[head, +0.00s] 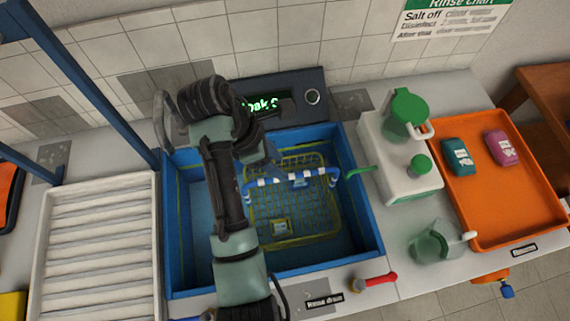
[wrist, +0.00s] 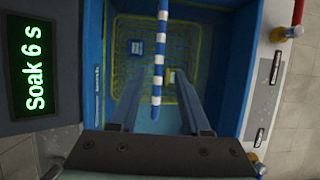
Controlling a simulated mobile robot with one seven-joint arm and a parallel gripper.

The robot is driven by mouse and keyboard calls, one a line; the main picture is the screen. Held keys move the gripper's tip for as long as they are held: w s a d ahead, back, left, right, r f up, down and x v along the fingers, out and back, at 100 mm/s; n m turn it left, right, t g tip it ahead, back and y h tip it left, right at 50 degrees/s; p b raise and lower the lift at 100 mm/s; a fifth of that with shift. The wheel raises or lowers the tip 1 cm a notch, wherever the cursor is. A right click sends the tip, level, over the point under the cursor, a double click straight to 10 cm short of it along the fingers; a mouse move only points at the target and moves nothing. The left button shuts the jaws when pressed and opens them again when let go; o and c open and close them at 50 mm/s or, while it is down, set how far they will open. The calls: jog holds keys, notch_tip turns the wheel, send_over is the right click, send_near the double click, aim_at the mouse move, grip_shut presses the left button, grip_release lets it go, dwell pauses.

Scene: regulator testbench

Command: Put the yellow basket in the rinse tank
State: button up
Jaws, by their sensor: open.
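The yellow wire basket (head: 320,215) sits inside the blue tank (head: 365,215), which has a "Rinse drain" label on the counter in front of it. The basket's blue-and-white striped handle (head: 290,181) stands up over it. In the wrist view the handle (wrist: 158,60) runs between the two fingers of my gripper (wrist: 157,78), which is open with gaps on both sides. The basket's mesh (wrist: 190,50) shows below. In the head view my arm hides part of the tank and basket, and the fingertips are hard to make out.
A display (wrist: 34,65) behind the tank reads "Soak 6 s". A white ribbed drain rack (head: 95,250) lies left, beside a blue frame post (head: 90,80). Right are a white dispenser box (head: 400,165), a green jug (head: 430,247) and an orange tray (head: 500,205). A red-handled valve (head: 375,282) is in front.

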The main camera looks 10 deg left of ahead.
jog(key=shift+a+r, duration=0.1)
jog(key=shift+r, duration=0.3)
jog(key=w+r+m+t+y, duration=0.2)
jog(key=w+r+m+t, duration=0.35)
jog(key=w+r, duration=0.5)
jog(key=w+d+r+m+t+y, duration=0.2)
jog(key=r+m+t, duration=0.5)
jog(key=r, duration=1.1)
notch_tip(320, 180, up, 16)
jog(key=s+d+m+t, duration=0.1)
jog(key=s+m+t, duration=0.25)
jog(key=t, duration=0.35)
jog(key=s+d+r+m+t, duration=0.2)
jog(key=s+r+m+t, duration=0.3)
jog(key=s+r, duration=0.7)
notch_tip(320, 180, up, 3)
jog(key=shift+s+d+f+m+t, duration=0.2)
jog(key=shift+s+m+t, duration=0.1)
jog(key=shift+t, duration=0.65)
